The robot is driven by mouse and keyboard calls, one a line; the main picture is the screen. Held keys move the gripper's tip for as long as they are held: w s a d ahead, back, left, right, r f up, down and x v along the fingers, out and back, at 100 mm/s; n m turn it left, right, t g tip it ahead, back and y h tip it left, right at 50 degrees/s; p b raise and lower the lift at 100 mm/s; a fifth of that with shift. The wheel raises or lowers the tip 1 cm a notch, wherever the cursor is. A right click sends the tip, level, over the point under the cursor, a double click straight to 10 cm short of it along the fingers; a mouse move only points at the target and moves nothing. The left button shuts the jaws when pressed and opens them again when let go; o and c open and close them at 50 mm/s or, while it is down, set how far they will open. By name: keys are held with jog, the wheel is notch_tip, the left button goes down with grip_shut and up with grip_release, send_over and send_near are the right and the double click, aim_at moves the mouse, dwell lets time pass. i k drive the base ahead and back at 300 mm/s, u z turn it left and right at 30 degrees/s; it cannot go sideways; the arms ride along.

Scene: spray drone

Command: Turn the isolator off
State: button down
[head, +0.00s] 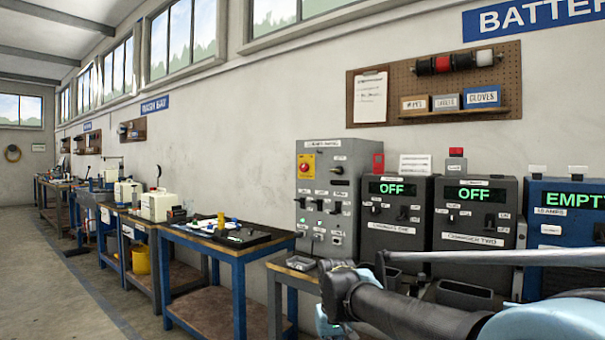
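A grey electrical cabinet (326,200) is mounted against the wall left of the chargers. It carries a red button on a yellow plate (306,166), a dark knob (337,170) and several small black switches (327,205). Its labels are too small to read, so I cannot tell which control is the isolator or how it is set. My arm reaches in from the lower right, in front of the chargers and near the cabinet's lower right. I see no gripper fingers.
Two dark charger units (397,215) (474,213) show green OFF; a blue unit (565,240) at right reads EMPT, cut by the frame edge. A blue-legged bench (233,248) with tools stands left of the cabinet. A pegboard (440,85) hangs above. The floor (60,290) is clear at left.

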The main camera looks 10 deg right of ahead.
aim_at(304, 168)
jog(key=z, duration=1.6)
jog(key=k, duration=0.95)
jog(key=u, duration=1.3)
jog(key=i, duration=1)
jog(key=z, duration=0.05)
